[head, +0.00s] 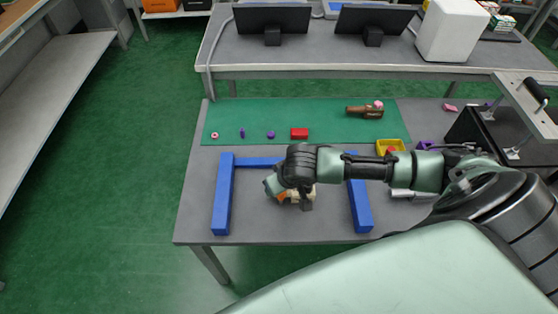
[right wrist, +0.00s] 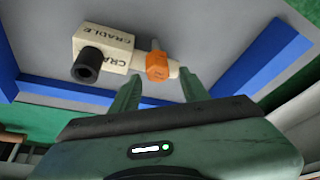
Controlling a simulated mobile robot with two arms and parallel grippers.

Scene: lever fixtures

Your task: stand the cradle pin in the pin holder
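A cream block marked CRADLE (right wrist: 108,48) lies on the grey table, with a black round socket (right wrist: 87,66) on one side. Beside it an orange collar (right wrist: 158,66) carries a thin upright stub, and a cream part marked CRADLE shows behind it. I cannot tell which part is the pin and which the holder. My right gripper (right wrist: 160,90) is open, its two fingers just short of the orange collar, with nothing between them. In the head view my right gripper (head: 272,187) is low over the table, partly hiding the orange and cream parts. My left gripper is out of view.
A blue frame (head: 223,195) surrounds the work area on three sides. Behind it, a green mat (head: 320,112) holds a red block (head: 299,133), a brown tool (head: 365,112) and small purple and pink pieces.

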